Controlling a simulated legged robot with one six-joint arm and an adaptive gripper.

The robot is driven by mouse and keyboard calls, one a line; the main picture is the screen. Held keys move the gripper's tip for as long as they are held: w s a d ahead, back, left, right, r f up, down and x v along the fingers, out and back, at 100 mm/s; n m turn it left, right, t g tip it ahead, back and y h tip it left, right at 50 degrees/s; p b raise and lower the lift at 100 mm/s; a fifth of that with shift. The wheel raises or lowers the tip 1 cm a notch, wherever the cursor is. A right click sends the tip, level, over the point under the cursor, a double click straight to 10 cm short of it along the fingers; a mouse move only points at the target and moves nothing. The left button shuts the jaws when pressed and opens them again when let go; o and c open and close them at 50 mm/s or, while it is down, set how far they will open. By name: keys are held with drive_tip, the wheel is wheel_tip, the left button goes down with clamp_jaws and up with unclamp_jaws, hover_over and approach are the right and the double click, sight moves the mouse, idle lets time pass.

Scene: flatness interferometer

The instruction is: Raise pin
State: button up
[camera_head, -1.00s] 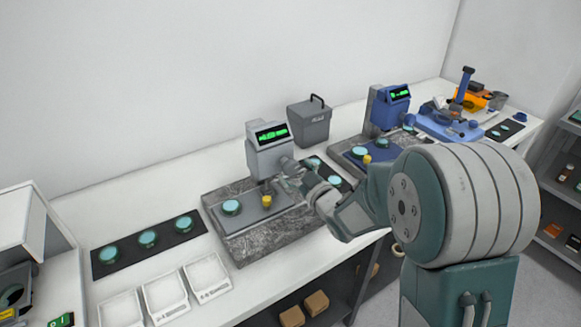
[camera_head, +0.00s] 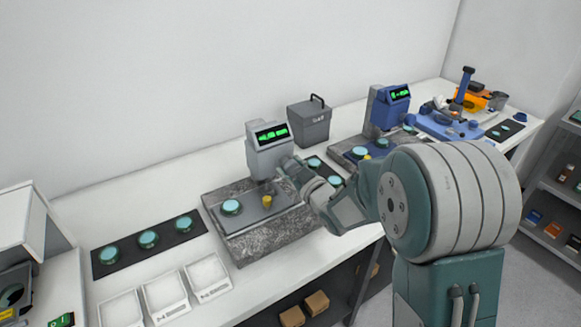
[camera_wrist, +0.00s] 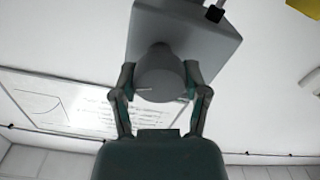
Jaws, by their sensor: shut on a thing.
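The grey gauge head (camera_head: 268,150) with a green display stands over a speckled granite base (camera_head: 262,245). My gripper (camera_head: 286,172) is at the right side of this head, its fingertips small and partly hidden. In the wrist view my gripper (camera_wrist: 162,92) has its two fingers on either side of a grey rounded cylinder (camera_wrist: 162,70), shut on it. The cylinder joins a wider grey block (camera_wrist: 185,30). I cannot tell for sure whether the cylinder is the pin. A yellow knob (camera_head: 267,201) stands on the base's grey plate, left of my gripper.
A teal disc (camera_head: 231,207) sits on the plate. A dark strip with three discs (camera_head: 149,240) and white trays (camera_head: 165,293) lie left. A lidded grey box (camera_head: 309,124) stands behind my arm. A blue gauge (camera_head: 388,108) is further right.

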drive_tip(key=shift+m, duration=0.3)
drive_tip(key=m, duration=0.4)
drive_tip(key=shift+m, duration=0.4)
drive_tip(key=m, duration=0.5)
drive_tip(key=shift+w+d+f, duration=0.1)
drive_tip(key=m, duration=0.5)
drive_tip(key=shift+d+f+m, duration=0.1)
drive_tip(key=shift+m, duration=0.3)
drive_tip(key=m, duration=0.5)
drive_tip(key=shift+f+m, duration=0.15)
drive_tip(key=shift+m, duration=0.15)
drive_tip(key=o, duration=1.2)
drive_tip(key=shift+f, duration=0.1)
drive_tip(key=shift+c, duration=0.2)
drive_tip(key=shift+w+r, duration=0.1)
drive_tip(key=shift+r, duration=0.1)
